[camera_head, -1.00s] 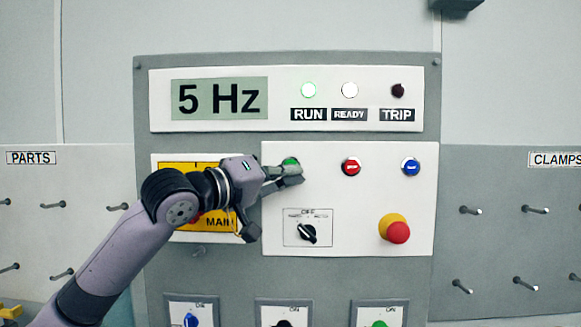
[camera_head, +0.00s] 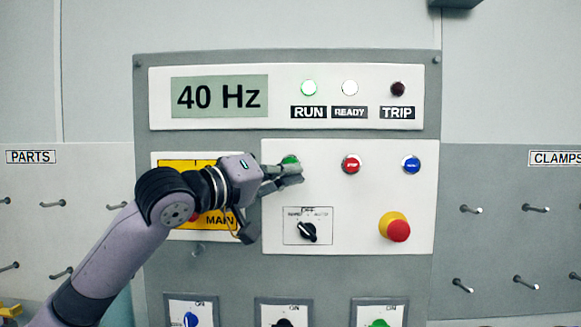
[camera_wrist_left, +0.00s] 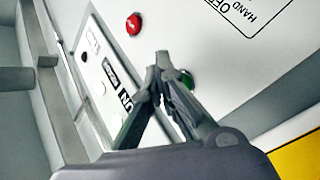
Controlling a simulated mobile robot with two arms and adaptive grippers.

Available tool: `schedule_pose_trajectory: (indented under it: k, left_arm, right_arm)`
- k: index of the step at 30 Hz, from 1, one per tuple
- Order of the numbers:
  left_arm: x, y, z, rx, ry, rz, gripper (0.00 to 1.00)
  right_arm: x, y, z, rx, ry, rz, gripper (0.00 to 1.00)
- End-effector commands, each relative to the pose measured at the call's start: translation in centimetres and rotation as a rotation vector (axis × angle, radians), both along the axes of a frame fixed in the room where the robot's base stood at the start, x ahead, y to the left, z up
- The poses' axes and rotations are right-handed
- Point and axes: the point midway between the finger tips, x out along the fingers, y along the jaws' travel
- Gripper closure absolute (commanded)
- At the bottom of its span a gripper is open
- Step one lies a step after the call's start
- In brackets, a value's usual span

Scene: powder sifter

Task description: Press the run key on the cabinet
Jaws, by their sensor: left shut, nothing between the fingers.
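The cabinet (camera_head: 350,270) fills the middle of the head view. Its green run key (camera_head: 290,160) is at the upper left of the white button panel, partly hidden by my left gripper (camera_head: 298,172). The gripper is shut and empty, its fingertips at or just below the key; I cannot tell whether they touch it. In the left wrist view the shut fingertips (camera_wrist_left: 165,62) are beside the green key (camera_wrist_left: 187,79). The display (camera_head: 219,97) reads 40 Hz. My right gripper is not in view.
A red stop key (camera_head: 351,164) and a blue key (camera_head: 411,164) sit to the right. A black selector (camera_head: 307,232) and a red emergency knob (camera_head: 397,230) stick out below. Pegs (camera_head: 535,209) line the side boards.

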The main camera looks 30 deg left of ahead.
Motion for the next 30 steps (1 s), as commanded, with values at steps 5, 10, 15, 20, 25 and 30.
schedule_pose_trajectory:
  k: [5, 10, 15, 20, 25, 30]
  left_arm:
    - [0.0, 0.0, 0.0, 0.0, 0.0, 0.0, 1.0]
    - [-1.0, -0.6, -0.1, 0.002, -0.001, -0.001, 1.0]
    - [-2.5, -1.6, 0.0, 0.002, -0.001, -0.002, 1.0]
    - [-3.7, -2.3, 0.0, 0.001, -0.002, -0.001, 1.0]
    - [-4.3, -2.6, 0.0, 0.0, 0.0, 0.0, 1.0]
    - [-4.3, -2.6, 0.0, -0.001, 0.0, 0.0, 1.0]
  right_arm:
    - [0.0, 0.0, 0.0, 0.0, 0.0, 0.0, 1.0]
    - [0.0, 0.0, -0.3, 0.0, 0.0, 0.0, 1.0]
    - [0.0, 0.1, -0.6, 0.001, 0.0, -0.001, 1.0]
    - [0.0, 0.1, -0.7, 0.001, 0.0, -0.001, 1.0]
    - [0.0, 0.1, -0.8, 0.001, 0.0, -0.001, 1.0]
    - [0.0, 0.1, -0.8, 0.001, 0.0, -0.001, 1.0]
